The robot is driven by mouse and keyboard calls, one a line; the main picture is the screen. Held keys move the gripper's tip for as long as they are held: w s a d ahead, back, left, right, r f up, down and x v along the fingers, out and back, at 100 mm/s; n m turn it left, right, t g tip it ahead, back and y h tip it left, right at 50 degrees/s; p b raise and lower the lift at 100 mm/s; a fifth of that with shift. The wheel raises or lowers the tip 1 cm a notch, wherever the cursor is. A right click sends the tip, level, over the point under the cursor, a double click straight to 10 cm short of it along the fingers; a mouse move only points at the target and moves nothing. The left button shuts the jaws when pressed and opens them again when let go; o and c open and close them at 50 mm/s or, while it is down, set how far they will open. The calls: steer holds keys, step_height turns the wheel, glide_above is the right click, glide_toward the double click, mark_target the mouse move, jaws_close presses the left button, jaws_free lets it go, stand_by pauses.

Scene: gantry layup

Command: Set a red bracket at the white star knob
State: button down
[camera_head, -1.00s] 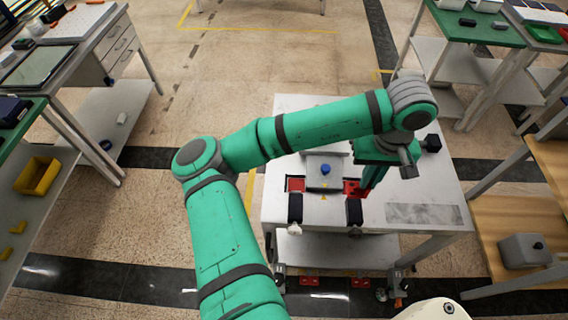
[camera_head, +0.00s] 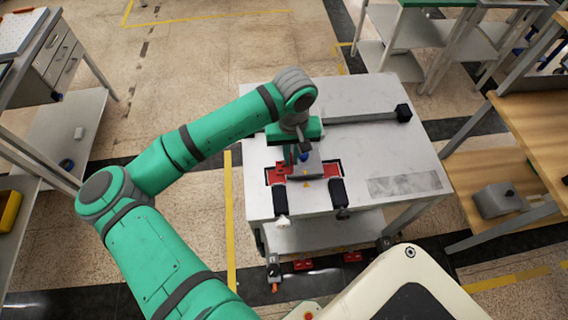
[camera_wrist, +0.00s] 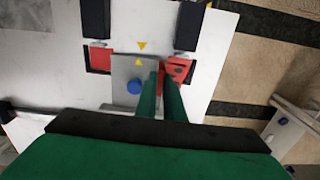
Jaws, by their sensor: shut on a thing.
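The white star knob (camera_head: 282,221) sits at the front end of the left black clamp (camera_head: 281,201). My gripper (camera_head: 294,158) is behind that clamp, pointing down, shut on a red bracket (camera_head: 283,168). In the wrist view the fingers (camera_wrist: 162,82) are close together and the held bracket (camera_wrist: 179,68), with dark holes, shows at their tips. The bracket is at the red recess on the knob's side. I cannot tell whether it touches the bottom. The grey block (camera_wrist: 127,68) with a blue knob (camera_wrist: 134,87) is beside it. The white knob is outside the wrist view.
A second red patch (camera_head: 332,169) lies by the right black clamp (camera_head: 338,191). A grey bar with a black end block (camera_head: 404,112) lies at the table's back. The white table (camera_head: 430,160) is clear at its right. Red pieces (camera_head: 303,265) show below its front.

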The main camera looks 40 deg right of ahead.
mark_target(282, 165)
steer(key=shift+w+a+f, duration=0.7)
steer(key=shift+a+f, duration=0.1)
steer(key=shift+f, duration=0.1)
steer(key=shift+w+f, duration=0.1)
steer(key=shift+f, duration=1.7)
steer(key=shift+f, duration=0.1)
steer(key=c, duration=1.9)
jaws_free()
steer(key=shift+o, duration=0.2)
steer(key=shift+w, duration=0.1)
step_height(282, 165, up, 12)
